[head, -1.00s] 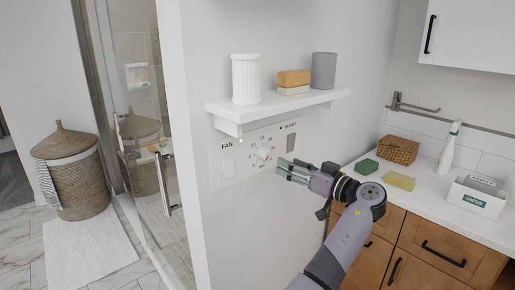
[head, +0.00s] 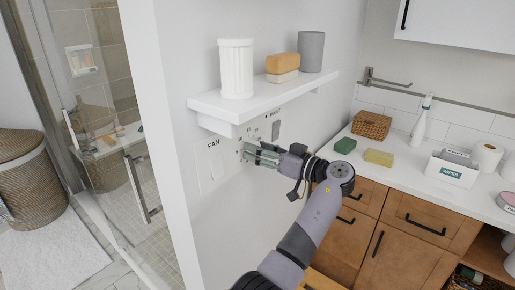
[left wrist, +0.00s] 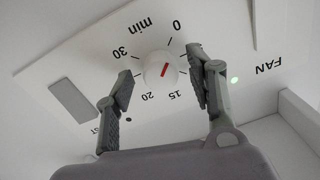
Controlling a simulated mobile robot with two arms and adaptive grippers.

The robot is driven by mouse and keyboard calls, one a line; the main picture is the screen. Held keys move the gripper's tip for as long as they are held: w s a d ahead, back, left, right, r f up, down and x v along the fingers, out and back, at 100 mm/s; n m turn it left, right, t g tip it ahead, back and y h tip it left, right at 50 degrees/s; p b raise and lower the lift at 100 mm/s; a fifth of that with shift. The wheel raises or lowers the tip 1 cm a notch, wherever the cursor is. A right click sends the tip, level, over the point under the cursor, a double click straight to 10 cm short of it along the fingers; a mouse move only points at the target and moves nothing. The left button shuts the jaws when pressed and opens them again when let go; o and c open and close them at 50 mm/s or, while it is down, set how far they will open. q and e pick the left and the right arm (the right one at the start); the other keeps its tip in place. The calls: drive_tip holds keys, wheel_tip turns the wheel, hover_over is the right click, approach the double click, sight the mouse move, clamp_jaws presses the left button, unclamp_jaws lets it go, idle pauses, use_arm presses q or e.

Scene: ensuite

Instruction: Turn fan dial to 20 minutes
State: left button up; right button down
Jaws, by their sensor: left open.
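The white fan dial (left wrist: 161,70) has a red mark and sits on the white wall panel (left wrist: 60,62), which looks upside down in the left wrist view. The red mark lies slanted, with its upper end towards the 0; numbers 15, 20 and 30 are printed around the dial. My left gripper (left wrist: 162,68) is open, with one finger on each side of the dial; I cannot tell if they touch it. In the head view my left gripper (head: 252,153) is at the panel (head: 212,172) and hides the dial. My right gripper is not in view.
A counter (head: 400,178) with a basket (head: 372,125) and sponges stands at right.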

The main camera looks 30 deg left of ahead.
use_arm(q)
drive_tip(key=shift+c, duration=1.4)
drive_tip(key=c, duration=0.7)
drive_tip(key=shift+c, duration=0.9)
